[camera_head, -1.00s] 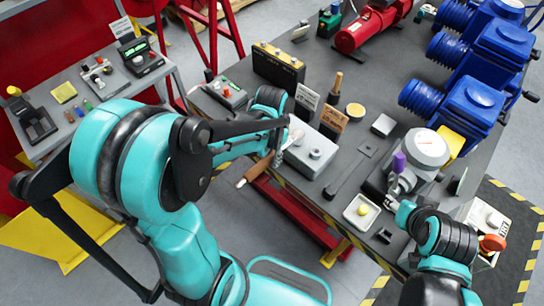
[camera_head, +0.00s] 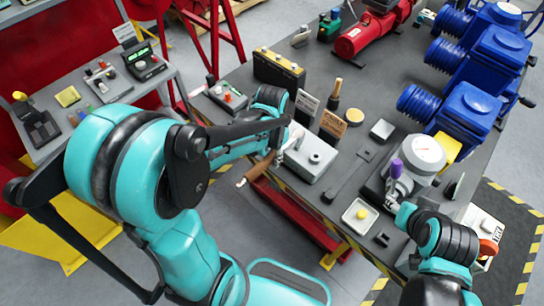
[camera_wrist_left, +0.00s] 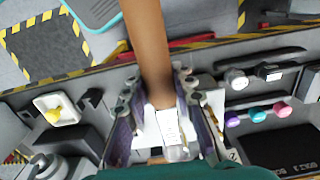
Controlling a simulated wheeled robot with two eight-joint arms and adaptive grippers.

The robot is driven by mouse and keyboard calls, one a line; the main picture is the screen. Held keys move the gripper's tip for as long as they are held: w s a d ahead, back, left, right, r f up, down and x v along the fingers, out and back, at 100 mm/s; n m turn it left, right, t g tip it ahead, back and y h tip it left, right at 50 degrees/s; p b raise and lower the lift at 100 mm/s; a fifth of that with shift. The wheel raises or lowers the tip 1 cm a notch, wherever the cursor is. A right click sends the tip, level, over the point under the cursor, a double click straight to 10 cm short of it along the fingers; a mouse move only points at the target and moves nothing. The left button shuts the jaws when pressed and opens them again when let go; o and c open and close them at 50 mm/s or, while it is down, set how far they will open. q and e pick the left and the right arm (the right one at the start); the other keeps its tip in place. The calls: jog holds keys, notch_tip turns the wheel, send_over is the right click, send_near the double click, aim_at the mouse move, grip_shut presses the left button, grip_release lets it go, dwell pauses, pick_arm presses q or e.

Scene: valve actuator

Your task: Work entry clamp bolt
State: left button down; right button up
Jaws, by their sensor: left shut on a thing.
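My left gripper (camera_head: 281,150) is shut on a tool with a brown handle (camera_head: 258,170), at the front edge of the bench, beside a grey box. In the left wrist view the brown handle (camera_wrist_left: 148,45) runs up and away from between the fingers (camera_wrist_left: 160,115). The tool's working end is hidden. The actuator (camera_head: 426,153), with a round white dial and a purple part (camera_head: 396,169), stands at the right of the bench. My right gripper (camera_head: 402,213) is close to its base. Its fingers are too small and covered to read. I cannot make out the clamp bolt.
A grey box (camera_head: 317,160) and a white tray with a yellow piece (camera_head: 348,218) lie along the front edge. Blue actuators (camera_head: 467,112) and a red motor (camera_head: 360,40) stand at the back. A side table (camera_head: 165,77) is at the left.

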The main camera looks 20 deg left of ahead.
pick_arm(q)
jog(key=shift+r+p, duration=0.75)
jog(key=shift+r, duration=0.3)
jog(key=shift+w, duration=0.1)
